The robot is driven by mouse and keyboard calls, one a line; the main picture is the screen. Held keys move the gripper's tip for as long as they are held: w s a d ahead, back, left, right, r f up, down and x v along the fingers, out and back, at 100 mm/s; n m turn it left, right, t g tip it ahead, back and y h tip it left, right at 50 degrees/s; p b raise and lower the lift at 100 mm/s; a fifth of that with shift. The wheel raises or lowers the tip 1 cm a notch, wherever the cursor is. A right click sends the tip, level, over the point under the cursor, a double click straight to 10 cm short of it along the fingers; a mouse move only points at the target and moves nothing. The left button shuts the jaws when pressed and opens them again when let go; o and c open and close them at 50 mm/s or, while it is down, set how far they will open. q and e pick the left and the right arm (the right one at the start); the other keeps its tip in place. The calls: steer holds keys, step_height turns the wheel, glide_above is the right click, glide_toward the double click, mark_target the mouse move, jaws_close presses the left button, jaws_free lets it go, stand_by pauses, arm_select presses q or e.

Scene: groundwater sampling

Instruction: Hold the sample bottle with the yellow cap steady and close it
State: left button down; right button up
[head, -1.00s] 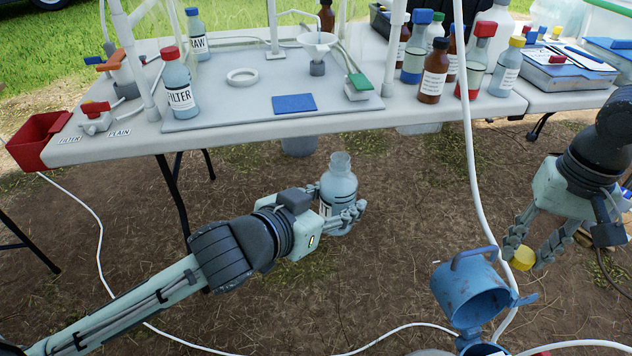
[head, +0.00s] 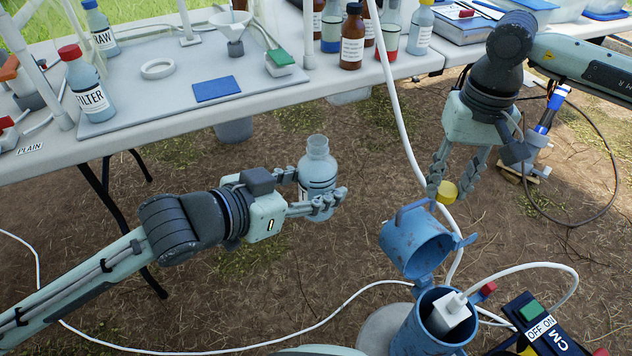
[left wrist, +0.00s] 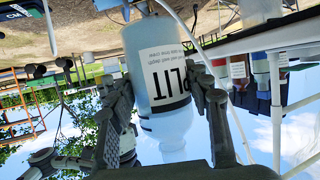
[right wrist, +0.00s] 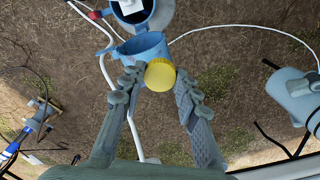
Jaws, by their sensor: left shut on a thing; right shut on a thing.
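The sample bottle (head: 317,170) is pale blue and translucent, with an open, uncapped neck. It stands upright in the air in front of the table. My left gripper (head: 318,203) is shut around its body. In the left wrist view the bottle (left wrist: 158,60) appears upside down between the fingers, with a printed label partly reading "PLIT". My right gripper (head: 440,190) is shut on the yellow cap (head: 446,192), held at its fingertips. The cap also shows in the right wrist view (right wrist: 159,74). The cap is right of the bottle, apart from it, at about mouth-to-body height in the head view.
A white hose (head: 395,110) hangs between bottle and right gripper. The white table (head: 130,140) with bottles lies behind. A control box (head: 540,330) is at lower right.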

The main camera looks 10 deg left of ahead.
steer(key=w+a+r+n, duration=0.1)
steer(key=a+r+n, duration=0.2)
steer(key=a+r, duration=0.65)
step_height(320, 180, up, 8)
steer(key=n, duration=0.5)
glide_above(318, 149)
steer(key=shift+r, duration=0.1)
steer(key=shift+f, duration=2.05)
steer(key=shift+f, duration=0.9)
steer(key=shift+f, duration=0.55)
steer(key=shift+m, duration=0.4)
